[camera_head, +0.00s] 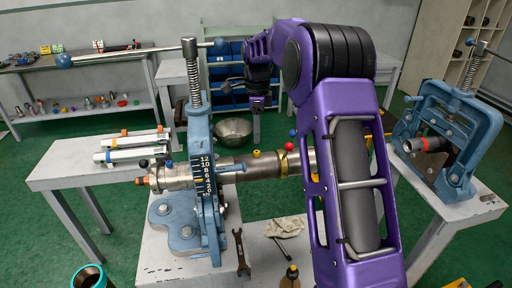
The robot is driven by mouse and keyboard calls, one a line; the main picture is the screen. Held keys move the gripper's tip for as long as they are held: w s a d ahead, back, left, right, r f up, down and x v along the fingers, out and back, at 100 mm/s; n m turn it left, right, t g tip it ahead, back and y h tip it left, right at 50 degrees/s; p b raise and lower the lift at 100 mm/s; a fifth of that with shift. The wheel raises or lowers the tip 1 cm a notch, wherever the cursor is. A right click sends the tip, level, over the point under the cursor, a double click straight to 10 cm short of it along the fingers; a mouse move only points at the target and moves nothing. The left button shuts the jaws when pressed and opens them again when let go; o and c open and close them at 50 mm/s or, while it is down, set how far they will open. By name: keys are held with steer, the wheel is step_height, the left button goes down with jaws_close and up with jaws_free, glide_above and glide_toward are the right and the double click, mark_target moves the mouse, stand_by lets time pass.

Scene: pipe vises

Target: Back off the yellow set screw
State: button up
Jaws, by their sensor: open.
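The yellow set screw (256,153) shows as a small yellow knob on top of the grey pipe (235,166), right of the blue vise's numbered scale. My gripper (256,132) hangs downward at the end of my purple arm, just above the yellow knob in the picture. It looks small and apart from the knob, with nothing in it. The gap between its fingers is too small to make out, and I cannot tell its depth relative to the knob. My forearm covers the right part of the pipe.
A red knob (292,133) and a brass ring (283,165) are close right of the yellow knob. The blue vise (197,190) has a tall screw and long handle. A wrench (241,252) and rag (285,228) lie in front. A second vise (446,135) stands right.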

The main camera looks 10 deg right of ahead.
mark_target(257, 152)
step_height(257, 152, down, 7)
steer(key=shift+r, duration=0.2)
jaws_close()
stand_by(0.3)
